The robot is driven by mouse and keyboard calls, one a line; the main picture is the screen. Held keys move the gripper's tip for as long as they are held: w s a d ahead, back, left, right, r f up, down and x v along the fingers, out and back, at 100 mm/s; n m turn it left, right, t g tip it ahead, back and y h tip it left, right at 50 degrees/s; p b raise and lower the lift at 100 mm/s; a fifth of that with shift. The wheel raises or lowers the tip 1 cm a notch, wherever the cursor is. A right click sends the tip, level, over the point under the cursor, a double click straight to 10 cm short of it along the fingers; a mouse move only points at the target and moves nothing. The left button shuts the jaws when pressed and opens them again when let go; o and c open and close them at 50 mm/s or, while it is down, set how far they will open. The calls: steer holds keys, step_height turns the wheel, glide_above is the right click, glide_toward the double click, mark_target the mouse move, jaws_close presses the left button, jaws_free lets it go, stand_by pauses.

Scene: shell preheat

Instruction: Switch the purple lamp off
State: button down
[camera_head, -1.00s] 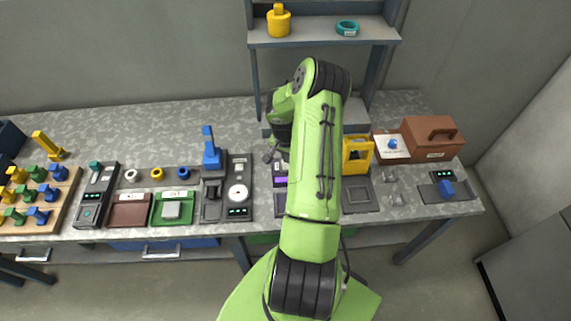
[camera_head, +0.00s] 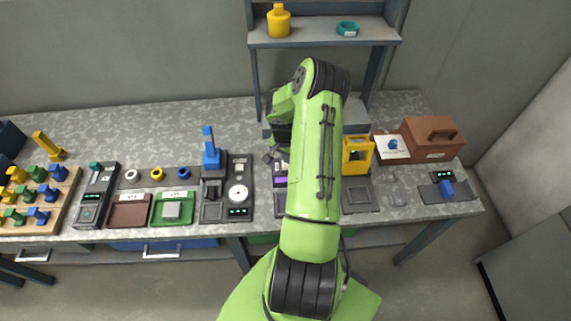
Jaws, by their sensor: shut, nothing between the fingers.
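The purple lamp (camera_head: 280,181) is a small lit purple strip on a dark panel at the middle of the bench, just left of my green arm. The arm hides part of that panel, and no switch can be made out clearly. My gripper (camera_head: 269,157) is small in the view and partly hidden by my arm. It is shut and empty, behind the purple lamp and a little to its left. I cannot tell whether it touches anything.
A blue upright part (camera_head: 211,158) on a grey station stands to the left. A yellow frame (camera_head: 357,155) stands right of my arm. A brown toolbox (camera_head: 432,138) is farther right. A shelf (camera_head: 320,36) rises behind the bench.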

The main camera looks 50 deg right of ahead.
steer(key=shift+f+b, duration=0.7)
steer(key=shift+f, duration=0.1)
stand_by(0.7)
steer(key=shift+r, duration=0.1)
step_height(320, 180, up, 7)
steer(key=p, duration=0.4)
stand_by(0.5)
